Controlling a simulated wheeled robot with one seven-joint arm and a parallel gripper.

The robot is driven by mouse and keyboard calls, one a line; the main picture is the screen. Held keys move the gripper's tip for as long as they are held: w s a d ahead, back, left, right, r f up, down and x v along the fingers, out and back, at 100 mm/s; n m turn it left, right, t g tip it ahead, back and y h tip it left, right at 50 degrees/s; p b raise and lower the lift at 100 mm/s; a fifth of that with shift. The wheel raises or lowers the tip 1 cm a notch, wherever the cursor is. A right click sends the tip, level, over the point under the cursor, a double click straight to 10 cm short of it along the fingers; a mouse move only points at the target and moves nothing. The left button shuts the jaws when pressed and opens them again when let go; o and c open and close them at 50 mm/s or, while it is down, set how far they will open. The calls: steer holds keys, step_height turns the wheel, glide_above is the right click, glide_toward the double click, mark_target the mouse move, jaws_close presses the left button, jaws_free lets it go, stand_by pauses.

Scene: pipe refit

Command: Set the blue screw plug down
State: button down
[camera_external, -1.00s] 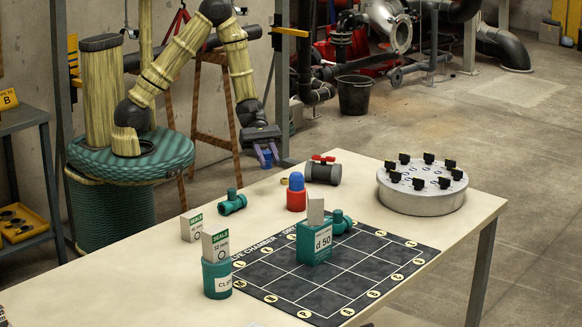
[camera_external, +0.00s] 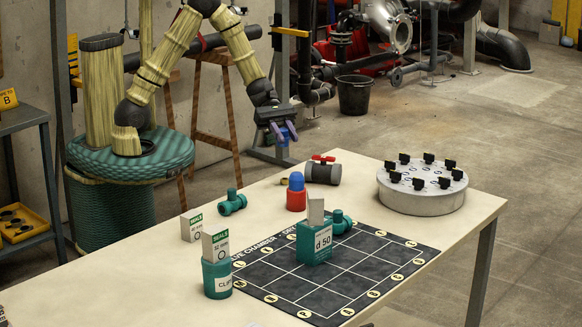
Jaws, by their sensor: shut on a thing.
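My gripper (camera_external: 284,137) is in the air behind the far edge of the table, above the red and blue piece. Its purple fingers are shut on the blue screw plug (camera_external: 285,134), which shows only as a small blue patch between them. The plug is held clear of the table (camera_external: 150,262), touching nothing below.
On the table stand a red piece with a blue domed top (camera_external: 296,192), a valve with a red handle (camera_external: 323,172), teal fittings (camera_external: 232,202), seal boxes, a teal d 50 block (camera_external: 314,245) on the black grid mat (camera_external: 370,268), and a round grey fixture (camera_external: 422,190). Bare tabletop shows at front left.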

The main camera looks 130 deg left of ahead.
steer(key=s+a+n+t+y+p, duration=0.1)
steer(key=a+n+y, duration=0.3)
steer(key=a, duration=1.3)
steer(key=s+a+n+y, duration=0.2)
steer(key=a+n+y, duration=0.25)
steer(key=a, duration=1.15)
steer(key=shift+m+y, duration=0.25)
steer(key=f, duration=0.4)
steer(key=shift+a+f, duration=0.35)
steer(key=shift+f, duration=3.15)
steer(key=shift+f, duration=0.1)
steer(key=shift+f+p, duration=0.4)
steer(key=shift+f, duration=1.35)
